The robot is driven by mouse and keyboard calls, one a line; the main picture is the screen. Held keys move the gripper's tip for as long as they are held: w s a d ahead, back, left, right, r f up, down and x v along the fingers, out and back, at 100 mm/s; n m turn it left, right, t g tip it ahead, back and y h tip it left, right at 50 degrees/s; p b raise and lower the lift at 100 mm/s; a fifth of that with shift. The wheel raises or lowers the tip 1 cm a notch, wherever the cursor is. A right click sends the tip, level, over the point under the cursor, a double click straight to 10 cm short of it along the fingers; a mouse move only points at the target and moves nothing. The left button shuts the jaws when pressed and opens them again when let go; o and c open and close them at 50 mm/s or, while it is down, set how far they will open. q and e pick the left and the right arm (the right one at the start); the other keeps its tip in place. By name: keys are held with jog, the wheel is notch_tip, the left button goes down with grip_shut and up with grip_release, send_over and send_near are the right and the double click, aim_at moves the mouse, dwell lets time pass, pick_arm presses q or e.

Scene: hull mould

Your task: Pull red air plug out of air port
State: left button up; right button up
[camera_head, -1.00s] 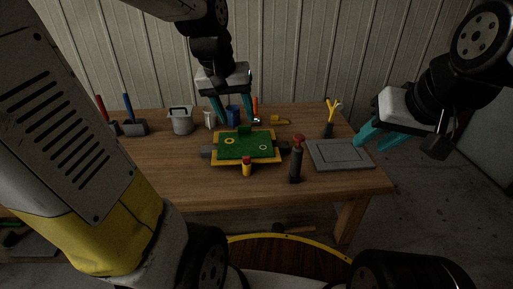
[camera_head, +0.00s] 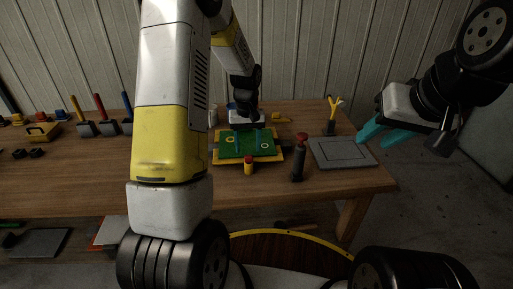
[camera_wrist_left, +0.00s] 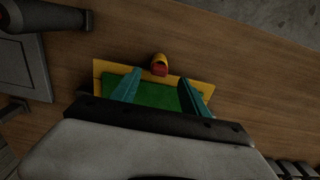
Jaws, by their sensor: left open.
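The red air plug (camera_head: 248,159) sits on the yellow air port at the near edge of the mould (camera_head: 222,161), which has a yellow frame and a green face. My left gripper (camera_head: 250,147) is open and empty above the green face, behind the plug. In the left wrist view its teal fingertips (camera_wrist_left: 161,76) are apart, either side of the plug's line. My right gripper (camera_head: 371,139) is open and empty above the grey plate.
A dark upright cylinder with a red top (camera_head: 298,157) stands right of the mould. A grey plate (camera_head: 342,153) lies further right, with a yellow-forked tool (camera_head: 333,115) behind it. Several handled blocks stand at the left. Bare wood lies in front of the mould.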

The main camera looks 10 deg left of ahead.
aim_at(249, 155)
pick_arm(q)
jog(key=shift+d+f, duration=0.1)
jog(key=shift+f, duration=1.85)
grip_shut()
jog(key=shift+r, duration=0.15)
jog(key=shift+r, duration=0.3)
jog(key=r, duration=0.3)
jog(key=shift+s+d, duration=0.15)
jog(key=shift+s, duration=0.05)
jog(key=s+d+r, duration=0.4)
jog(key=s+d, duration=0.4)
jog(key=s, duration=0.5)
jog(key=shift+s, duration=0.15)
